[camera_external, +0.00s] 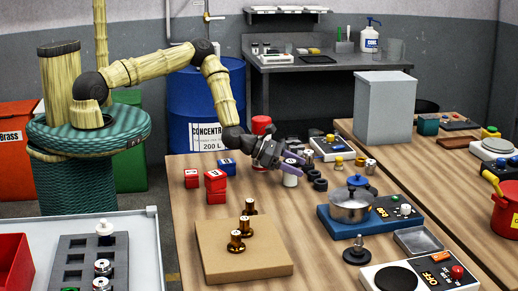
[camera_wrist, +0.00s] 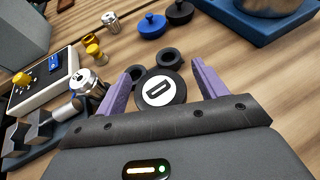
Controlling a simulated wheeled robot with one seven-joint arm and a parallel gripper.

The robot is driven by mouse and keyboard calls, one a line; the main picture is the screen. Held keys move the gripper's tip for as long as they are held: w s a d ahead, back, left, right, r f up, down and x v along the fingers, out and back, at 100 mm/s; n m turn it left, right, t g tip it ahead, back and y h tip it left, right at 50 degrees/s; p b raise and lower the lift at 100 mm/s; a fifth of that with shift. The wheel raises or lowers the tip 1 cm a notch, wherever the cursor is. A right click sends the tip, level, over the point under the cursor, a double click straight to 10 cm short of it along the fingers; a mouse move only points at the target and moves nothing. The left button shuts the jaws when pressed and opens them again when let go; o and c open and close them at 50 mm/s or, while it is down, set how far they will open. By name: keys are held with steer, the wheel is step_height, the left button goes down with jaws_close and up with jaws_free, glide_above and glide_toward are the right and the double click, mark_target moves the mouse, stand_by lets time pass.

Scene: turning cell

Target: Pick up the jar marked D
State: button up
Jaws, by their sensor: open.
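The jar marked D (camera_wrist: 160,91) shows in the wrist view as a round black lid with a white disc and a black letter D. It lies between the two purple fingers of my gripper (camera_wrist: 163,72), which are open with a gap on each side of the lid. In the external view the white jar body (camera_external: 290,180) stands on the wooden table, just under my gripper (camera_external: 282,162). The fingers partly hide its top there. I cannot tell how far down the jar the fingertips reach.
Black rings (camera_external: 318,178) sit close to the jar on the right. Red blocks (camera_external: 215,181) lie to the left. The table between is clear.

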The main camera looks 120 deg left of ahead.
steer(key=c, duration=1.1)
steer(key=shift+r, duration=0.2)
step_height(320, 180, up, 10)
steer(key=shift+f+b, duration=0.15)
steer(key=shift+b, duration=1)
